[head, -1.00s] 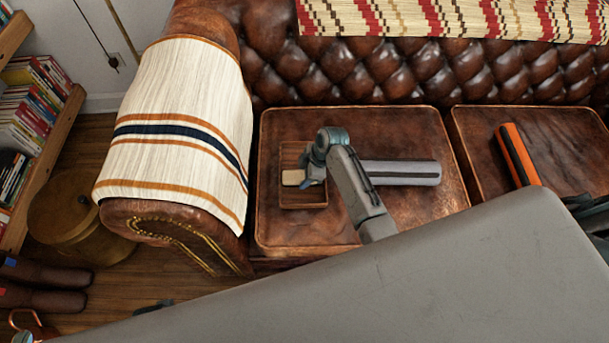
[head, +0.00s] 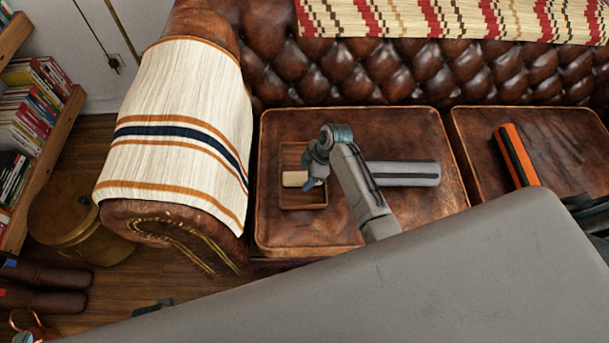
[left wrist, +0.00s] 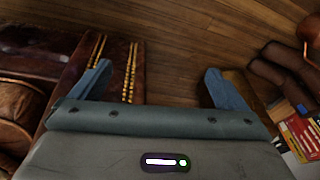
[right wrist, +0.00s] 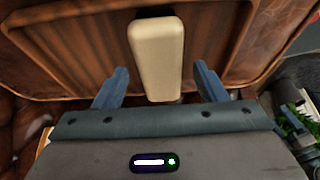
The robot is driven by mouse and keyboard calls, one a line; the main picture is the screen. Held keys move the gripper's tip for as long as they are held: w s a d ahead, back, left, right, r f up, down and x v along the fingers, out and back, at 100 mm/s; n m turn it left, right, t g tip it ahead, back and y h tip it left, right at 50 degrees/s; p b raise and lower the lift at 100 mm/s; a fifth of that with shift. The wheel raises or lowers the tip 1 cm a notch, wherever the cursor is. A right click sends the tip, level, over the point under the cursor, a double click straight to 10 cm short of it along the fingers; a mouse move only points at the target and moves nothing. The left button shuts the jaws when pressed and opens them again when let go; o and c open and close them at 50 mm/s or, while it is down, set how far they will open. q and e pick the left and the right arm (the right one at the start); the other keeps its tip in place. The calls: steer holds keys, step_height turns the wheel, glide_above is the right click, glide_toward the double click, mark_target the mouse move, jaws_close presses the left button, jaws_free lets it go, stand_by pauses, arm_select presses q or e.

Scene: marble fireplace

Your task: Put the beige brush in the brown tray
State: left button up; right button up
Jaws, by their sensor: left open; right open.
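The brown tray (head: 303,203) lies on the left seat cushion of the leather sofa. The beige brush (head: 294,179) lies inside the tray; it also shows in the right wrist view (right wrist: 156,55) against the tray's brown floor. My right gripper (head: 316,172) is over the tray, by the brush's right end, and covers part of it. In the right wrist view its two blue fingers stand apart, one on each side of the brush's near end, with gaps between. My left gripper (left wrist: 155,85) is open and empty, away from the tray, above the sofa arm's front and the wooden floor.
The sofa arm with a striped throw (head: 175,120) rises left of the tray. An orange and dark object (head: 518,155) lies on the right cushion. A bookshelf (head: 45,150) and a round wooden box (head: 75,215) stand at the left. The cushion's front is bare.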

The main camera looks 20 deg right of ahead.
arm_select(q)
steer(key=s+f, duration=0.1)
steer(key=f, duration=0.1)
steer(key=s+f, duration=0.1)
steer(key=f, duration=0.1)
steer(key=shift+s+a+p, duration=0.1)
steer(key=shift+p, duration=0.3)
arm_select(e)
steer(key=v, duration=1)
